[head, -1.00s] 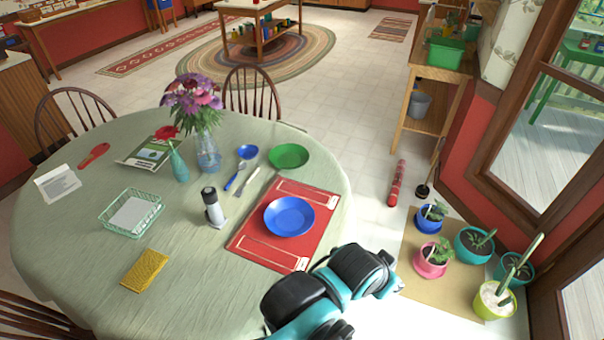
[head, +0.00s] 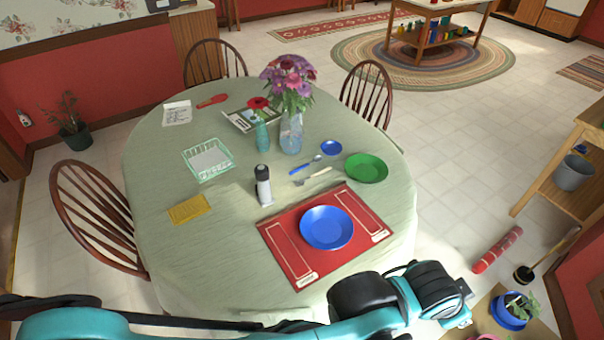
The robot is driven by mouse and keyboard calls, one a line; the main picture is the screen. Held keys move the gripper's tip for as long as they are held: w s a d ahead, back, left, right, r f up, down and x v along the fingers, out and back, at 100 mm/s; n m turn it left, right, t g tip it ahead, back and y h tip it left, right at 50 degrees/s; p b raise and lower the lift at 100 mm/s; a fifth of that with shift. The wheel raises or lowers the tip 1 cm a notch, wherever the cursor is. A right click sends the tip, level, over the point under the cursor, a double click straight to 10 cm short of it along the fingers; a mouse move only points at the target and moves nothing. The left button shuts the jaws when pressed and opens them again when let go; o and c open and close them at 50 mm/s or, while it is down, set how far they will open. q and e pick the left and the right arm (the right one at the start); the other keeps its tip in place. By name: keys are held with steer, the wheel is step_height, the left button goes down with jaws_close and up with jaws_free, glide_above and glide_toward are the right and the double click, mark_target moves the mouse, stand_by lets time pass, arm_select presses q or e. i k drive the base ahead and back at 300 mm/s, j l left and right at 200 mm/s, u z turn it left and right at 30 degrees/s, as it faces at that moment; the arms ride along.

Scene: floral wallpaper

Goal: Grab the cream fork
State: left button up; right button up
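The cream fork (head: 318,175) lies flat on the round table, in front of the small blue bowl and left of the green plate. Its cream handle points right toward the green plate, and its metal end points left. A teal and black arm of mine crosses the bottom of the head view, in front of the table's near edge and well away from the fork. I cannot make out gripper fingers on it. Nothing touches the fork.
A blue-handled spoon (head: 303,166) lies just behind the fork. Around are a blue bowl (head: 331,147), green plate (head: 366,168), blue plate (head: 326,228) on a red placemat (head: 281,246), black-topped shaker (head: 263,185) and flower vase (head: 291,134). Chairs surround the table.

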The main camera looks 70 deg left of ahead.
mark_target(302, 181)
steer(key=i+u, duration=0.15)
steer(key=u, duration=0.25)
steer(key=i+u, duration=0.2)
steer(key=u, duration=0.2)
steer(key=i+u, duration=0.15)
steer(key=u, duration=0.25)
steer(key=i+l+u, duration=0.15)
steer(key=u, duration=0.25)
steer(key=i+l+u, duration=0.15)
steer(key=u, duration=0.3)
steer(key=i+l+u, duration=0.2)
steer(key=u, duration=0.3)
steer(key=i+l+u, duration=0.3)
steer(key=u, duration=0.15)
steer(key=i+l+u, duration=0.2)
steer(key=l+u, duration=0.3)
steer(key=j, duration=0.1)
